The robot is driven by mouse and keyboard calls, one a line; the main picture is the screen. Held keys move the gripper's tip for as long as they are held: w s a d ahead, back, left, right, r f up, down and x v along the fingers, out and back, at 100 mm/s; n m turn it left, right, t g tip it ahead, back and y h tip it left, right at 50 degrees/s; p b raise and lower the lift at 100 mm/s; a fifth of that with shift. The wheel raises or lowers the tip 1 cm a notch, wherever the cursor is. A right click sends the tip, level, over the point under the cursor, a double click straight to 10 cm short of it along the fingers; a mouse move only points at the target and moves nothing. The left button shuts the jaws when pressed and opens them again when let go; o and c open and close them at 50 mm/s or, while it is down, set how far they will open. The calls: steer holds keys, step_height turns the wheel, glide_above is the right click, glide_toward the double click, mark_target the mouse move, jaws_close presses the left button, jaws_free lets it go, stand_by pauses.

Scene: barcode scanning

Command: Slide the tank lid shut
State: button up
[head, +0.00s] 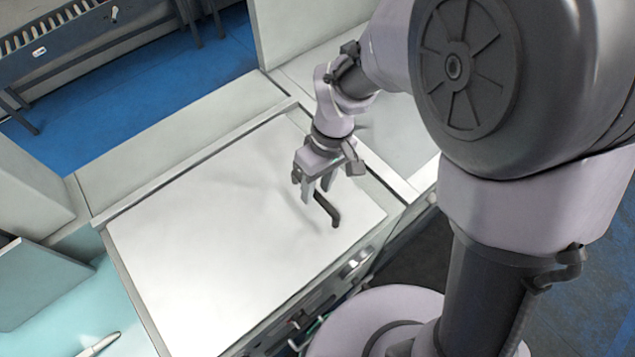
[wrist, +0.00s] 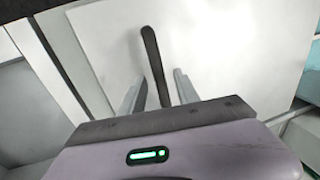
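The tank lid (head: 210,235) is a large flat white panel lying on a pale cabinet in the head view. It also shows in the wrist view (wrist: 230,55). A dark bar handle (head: 328,211) sits on the lid near its right end. My gripper (head: 317,192) points down at the handle. In the wrist view the two grey fingers of my gripper (wrist: 161,80) stand apart, with the dark handle (wrist: 152,55) running between them. I see a gap on each side of the handle. The handle's near end is hidden behind the gripper body.
A pale raised rim (head: 185,178) borders the lid at the back. A teal surface with a white-handled tool (head: 98,345) lies at the lower left. Pale walls stand at the left, and blue floor (head: 150,100) shows behind. A latch (head: 357,264) is on the cabinet's front.

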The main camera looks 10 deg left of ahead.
jaws_close()
stand_by(1.3)
